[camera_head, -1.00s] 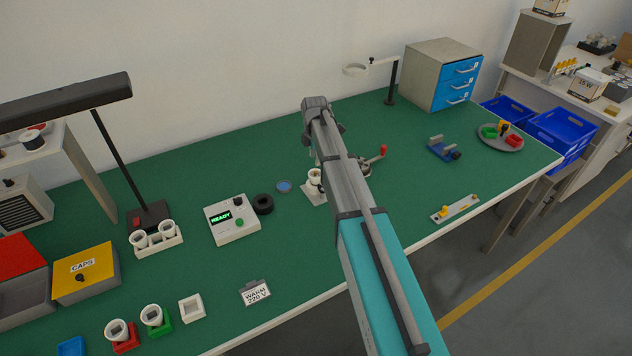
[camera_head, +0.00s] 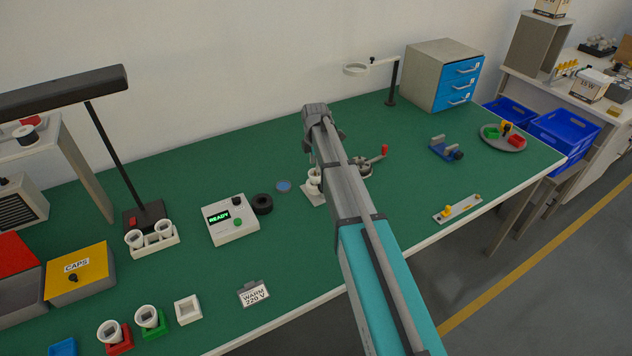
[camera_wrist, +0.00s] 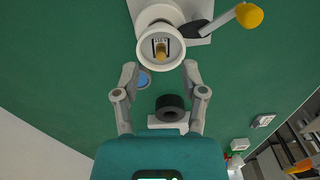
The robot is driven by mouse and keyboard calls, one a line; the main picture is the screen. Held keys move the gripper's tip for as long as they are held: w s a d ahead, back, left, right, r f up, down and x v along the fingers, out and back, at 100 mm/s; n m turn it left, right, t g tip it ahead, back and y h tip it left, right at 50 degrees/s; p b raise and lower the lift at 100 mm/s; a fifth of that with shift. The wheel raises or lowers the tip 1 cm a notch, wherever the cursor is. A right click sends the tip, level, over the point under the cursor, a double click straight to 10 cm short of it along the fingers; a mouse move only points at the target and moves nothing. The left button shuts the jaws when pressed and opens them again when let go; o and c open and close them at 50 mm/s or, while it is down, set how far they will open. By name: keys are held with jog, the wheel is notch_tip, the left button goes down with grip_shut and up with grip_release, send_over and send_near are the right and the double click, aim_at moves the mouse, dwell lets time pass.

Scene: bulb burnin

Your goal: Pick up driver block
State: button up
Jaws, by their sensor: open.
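A white cup (camera_wrist: 160,46) stands at the top of the wrist view, on a pale fixture. Inside it sits a small block (camera_wrist: 161,48) with dark slots and a yellow part; I cannot tell for sure that this is the driver block. In the head view the cup (camera_head: 313,176) shows partly behind my arm. My gripper (camera_wrist: 160,70) is open and empty, its two fingers apart just below the cup's rim in the wrist picture. In the head view the fingers are hidden by my arm.
A black ring (camera_head: 262,204), a blue disc (camera_head: 284,186) and a READY tester (camera_head: 232,220) lie left of the cup. A lever (camera_wrist: 221,21) stands close beside the cup. White cups in red (camera_head: 119,345) and green (camera_head: 152,330) trays stand front left.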

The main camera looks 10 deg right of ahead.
aim_at(315, 176)
jog(key=shift+f+b, duration=0.85)
jog(key=shift+f, duration=0.35)
grip_shut()
